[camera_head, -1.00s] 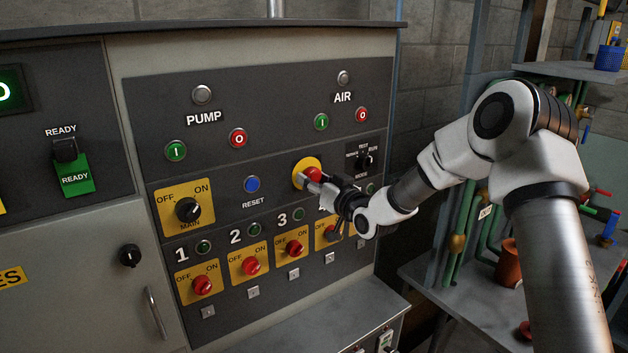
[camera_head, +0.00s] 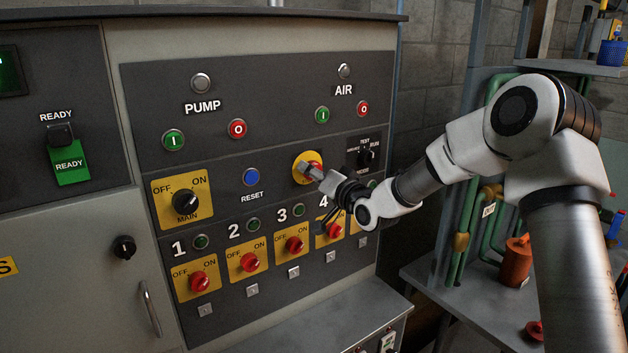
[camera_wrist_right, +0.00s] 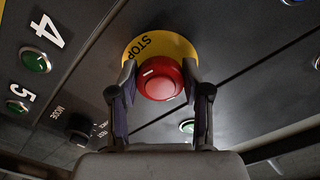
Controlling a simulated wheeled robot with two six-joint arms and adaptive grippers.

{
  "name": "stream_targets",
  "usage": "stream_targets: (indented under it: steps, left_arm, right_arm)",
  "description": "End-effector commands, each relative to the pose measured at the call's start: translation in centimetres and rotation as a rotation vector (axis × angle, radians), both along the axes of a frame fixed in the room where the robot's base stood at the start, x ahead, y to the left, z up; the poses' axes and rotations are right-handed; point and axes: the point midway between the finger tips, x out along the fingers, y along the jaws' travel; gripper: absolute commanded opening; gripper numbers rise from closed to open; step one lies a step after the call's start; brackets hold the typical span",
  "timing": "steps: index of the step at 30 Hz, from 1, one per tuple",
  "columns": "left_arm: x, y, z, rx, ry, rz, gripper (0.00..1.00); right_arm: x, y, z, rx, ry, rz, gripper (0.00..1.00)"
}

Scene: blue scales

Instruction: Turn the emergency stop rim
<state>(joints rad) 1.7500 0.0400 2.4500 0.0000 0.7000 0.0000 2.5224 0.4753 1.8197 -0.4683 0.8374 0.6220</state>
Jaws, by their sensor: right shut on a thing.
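The emergency stop is a red mushroom button on a round yellow plate (camera_head: 299,172) on the dark control panel. In the right wrist view, the red button (camera_wrist_right: 160,78) sits between the two fingers, with the yellow plate marked STOP (camera_wrist_right: 150,45) behind it. My right gripper (camera_head: 314,172) is shut on the red rim, one finger on each side; it also shows in the right wrist view (camera_wrist_right: 160,85). In the head view the fingers hide much of the button. A white mark shows on the button's face. My left gripper is not in view.
A blue RESET button (camera_head: 251,177) is left of the stop. A black mode selector (camera_head: 365,157) is close on its right. Red rotary switches (camera_head: 249,262) run below, near my wrist. A grey ledge (camera_head: 330,310) juts out under the panel.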

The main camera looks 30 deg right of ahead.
Motion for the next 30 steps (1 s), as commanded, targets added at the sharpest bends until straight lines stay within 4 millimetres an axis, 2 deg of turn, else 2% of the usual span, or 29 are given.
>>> stream_targets:
  steps: [9,24,25,26,27,30]
  left_arm:
    - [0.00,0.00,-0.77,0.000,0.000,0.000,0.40]
    - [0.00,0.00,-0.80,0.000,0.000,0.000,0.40]
    - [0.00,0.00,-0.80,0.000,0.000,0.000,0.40]
    - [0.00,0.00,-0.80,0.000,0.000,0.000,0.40]
    - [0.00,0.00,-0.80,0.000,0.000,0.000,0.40]
    - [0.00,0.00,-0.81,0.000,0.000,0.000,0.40]
  right_arm:
    - [0.03,-0.01,0.14,0.135,0.008,-0.001,0.13]
    - [0.03,-0.01,0.23,0.158,0.008,-0.001,0.13]
    - [0.03,0.00,0.23,0.158,0.008,-0.001,0.55]
    - [0.03,0.00,0.23,0.158,0.008,-0.001,0.66]
    - [0.03,0.01,0.23,0.158,0.009,0.000,0.74]
    - [0.02,0.01,0.18,0.158,0.010,-0.001,0.74]
